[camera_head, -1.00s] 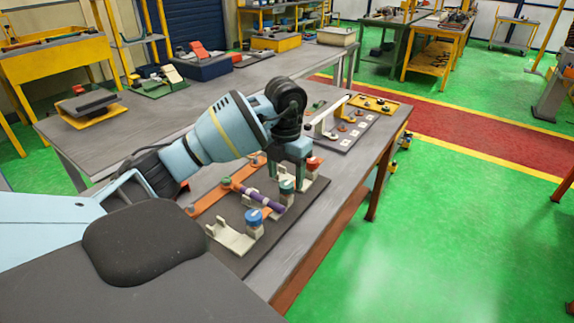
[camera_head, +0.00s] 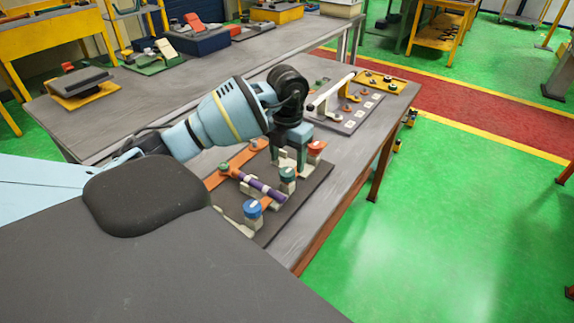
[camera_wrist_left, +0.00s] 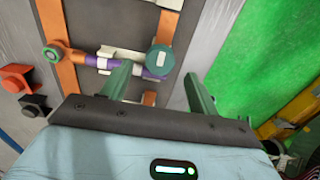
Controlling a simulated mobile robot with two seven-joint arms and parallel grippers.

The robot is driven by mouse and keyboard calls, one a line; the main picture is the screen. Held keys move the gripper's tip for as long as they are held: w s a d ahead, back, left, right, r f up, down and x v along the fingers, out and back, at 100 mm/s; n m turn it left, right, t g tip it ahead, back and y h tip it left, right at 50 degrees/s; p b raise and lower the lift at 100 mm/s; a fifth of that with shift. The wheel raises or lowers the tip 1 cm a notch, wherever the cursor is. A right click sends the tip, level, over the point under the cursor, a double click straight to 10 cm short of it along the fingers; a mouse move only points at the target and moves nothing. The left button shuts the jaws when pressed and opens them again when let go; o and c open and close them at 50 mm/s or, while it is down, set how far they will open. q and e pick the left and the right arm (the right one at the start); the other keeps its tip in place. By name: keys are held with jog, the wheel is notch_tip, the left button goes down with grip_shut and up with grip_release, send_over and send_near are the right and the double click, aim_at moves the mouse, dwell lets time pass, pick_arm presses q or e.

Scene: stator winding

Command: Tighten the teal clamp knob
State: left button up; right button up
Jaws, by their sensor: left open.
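The teal clamp knob (camera_head: 287,174) stands upright on the dark board (camera_head: 305,201), between a blue knob (camera_head: 252,209) and a red knob (camera_head: 315,148). In the left wrist view the teal knob (camera_wrist_left: 160,58) is round with a pale mark on top, beside a purple rod (camera_wrist_left: 106,64). My left gripper (camera_head: 290,164) is open and empty, pointing down just behind the knob in the head view. In the left wrist view its two green fingers (camera_wrist_left: 158,76) are spread, with the knob showing just beyond the gap between their tips. My right gripper is not in view.
Orange strips (camera_head: 236,166) and a small green knob (camera_head: 224,168) lie by the purple rod. A second board with a white handle (camera_head: 333,94) and a yellow tray (camera_head: 380,82) are farther back. The bench's right edge is close, with green floor beyond.

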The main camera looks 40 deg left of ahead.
aim_at(287, 171)
pick_arm(q)
jog(key=shift+f, duration=1.85)
jog(key=shift+c, duration=0.4)
jog(key=c, duration=0.9)
